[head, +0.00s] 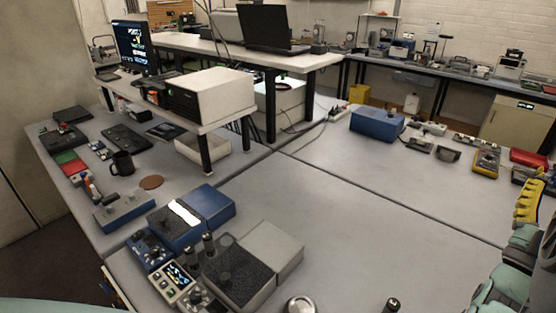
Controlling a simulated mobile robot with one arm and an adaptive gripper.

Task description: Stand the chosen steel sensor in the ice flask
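In the head view, a round steel-rimmed thing (300,304) shows at the bottom edge, cut off by the frame; it may be the top of the flask, but I cannot tell. A small dark upright piece with a pale top (393,303) is to its right, also cut off. Two dark, slim cylinders (208,244) stand close together beside the grey box with a black top; I cannot tell whether they are sensors. No sensor is clearly identifiable. My teal and grey arm links show at the right edge, but my gripper is out of view.
A grey box with a black top (240,270) and blue instruments (206,203) crowd the bench's left front. A black mug (122,163) stands farther back. A blue box (377,124) is at the far side. The bench's middle (365,215) is clear.

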